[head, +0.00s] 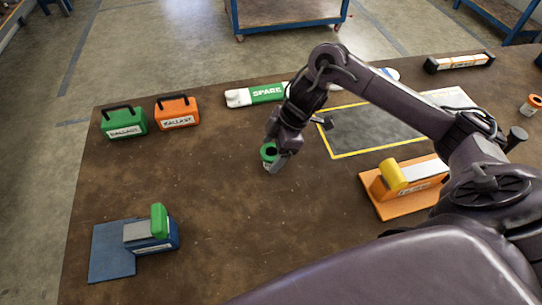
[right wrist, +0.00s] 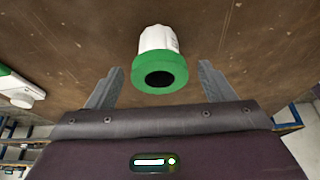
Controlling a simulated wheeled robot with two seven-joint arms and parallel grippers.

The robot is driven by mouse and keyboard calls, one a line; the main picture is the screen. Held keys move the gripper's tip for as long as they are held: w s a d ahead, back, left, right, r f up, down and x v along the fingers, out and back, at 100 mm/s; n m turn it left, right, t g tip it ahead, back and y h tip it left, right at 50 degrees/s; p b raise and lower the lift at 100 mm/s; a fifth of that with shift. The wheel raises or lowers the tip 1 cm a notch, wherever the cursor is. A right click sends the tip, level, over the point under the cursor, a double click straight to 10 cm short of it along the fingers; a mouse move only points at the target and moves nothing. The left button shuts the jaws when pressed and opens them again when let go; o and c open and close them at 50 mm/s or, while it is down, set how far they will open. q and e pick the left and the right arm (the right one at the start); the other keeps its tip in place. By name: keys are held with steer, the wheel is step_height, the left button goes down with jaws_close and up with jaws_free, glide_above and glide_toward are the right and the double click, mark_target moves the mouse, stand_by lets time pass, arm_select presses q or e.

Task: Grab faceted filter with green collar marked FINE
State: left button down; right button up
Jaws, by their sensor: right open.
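The filter with the green collar (head: 267,153) stands on the brown table near the middle of the head view, partly hidden by my right gripper (head: 277,158). In the right wrist view the filter (right wrist: 160,42) shows a white faceted body and a green collar around a dark round opening. Its marking cannot be read. My right gripper (right wrist: 160,68) is open, with one finger on each side of the green collar and visible gaps between. My left gripper is out of view.
Green (head: 124,122) and orange (head: 177,112) ballast boxes stand at the back left. A blue fixture (head: 110,252) is front left, an orange fixture (head: 405,185) right. A green-and-white SPARE bar (head: 266,93) lies behind. An orange-collared filter (head: 531,106) stands far right.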

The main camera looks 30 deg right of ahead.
mark_target(272, 151)
steer(key=x, duration=0.3)
steer(key=shift+f, duration=0.2)
steer(key=c, duration=1.1)
steer(key=shift+o, duration=0.2)
steer(key=shift+r, duration=0.15)
